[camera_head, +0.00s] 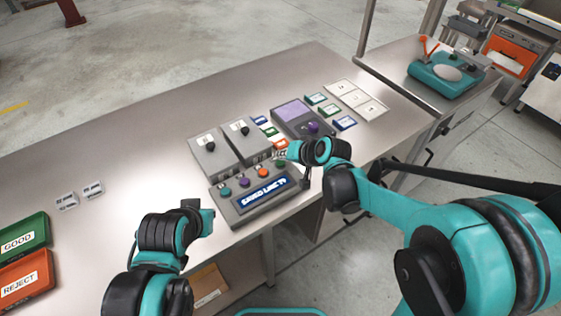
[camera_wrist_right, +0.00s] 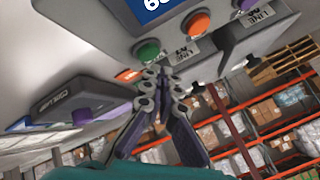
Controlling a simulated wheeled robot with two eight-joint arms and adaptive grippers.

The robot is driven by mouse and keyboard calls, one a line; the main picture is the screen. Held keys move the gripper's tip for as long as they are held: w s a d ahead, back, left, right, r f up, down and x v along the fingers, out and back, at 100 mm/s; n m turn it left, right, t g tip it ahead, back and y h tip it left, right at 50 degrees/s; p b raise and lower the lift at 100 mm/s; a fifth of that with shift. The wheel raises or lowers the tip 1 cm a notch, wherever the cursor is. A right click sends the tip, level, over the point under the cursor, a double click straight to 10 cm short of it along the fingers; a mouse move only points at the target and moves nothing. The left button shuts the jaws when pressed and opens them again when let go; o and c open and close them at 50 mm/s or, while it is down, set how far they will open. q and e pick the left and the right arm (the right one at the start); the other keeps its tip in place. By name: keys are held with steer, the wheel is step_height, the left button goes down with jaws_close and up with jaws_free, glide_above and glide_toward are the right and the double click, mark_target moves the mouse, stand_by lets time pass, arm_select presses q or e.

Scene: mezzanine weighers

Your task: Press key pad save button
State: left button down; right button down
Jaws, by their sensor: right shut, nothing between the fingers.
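A grey control panel (camera_head: 232,212) on the bench carries a blue display (camera_head: 264,192) and a row of colored buttons. Its green button (camera_head: 280,163) is at the right end of the row, beside an orange button (camera_head: 262,171). My right gripper (camera_head: 305,180) is shut and empty by the panel's right end. In the right wrist view its fingertips (camera_wrist_right: 160,72) appear just below the green button (camera_wrist_right: 147,50); I cannot tell whether they touch. No save label is readable. My left gripper (camera_head: 205,212) hangs at the bench's front edge, its fingers unclear.
Two grey boxes with black knobs (camera_head: 210,146) stand behind the panel. A dark device with a purple screen (camera_head: 291,112) is to the right, with small labelled cards around it. The bench's left middle is mostly clear.

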mark_target(283, 164)
steer(key=shift+r, duration=0.1)
step_height(283, 164, up, 5)
steer(key=p, duration=0.4)
stand_by(0.8)
steer(key=s+d+r+h, duration=0.1)
steer(key=s+d+h, duration=0.2)
steer(key=s+d, duration=0.5)
steer(key=s+d+r+n+h, duration=0.1)
steer(key=s+d+h, duration=0.1)
steer(key=s+d, duration=0.7)
steer(key=s, duration=0.5)
steer(key=shift+r+h, duration=0.4)
steer(key=shift+d, duration=0.1)
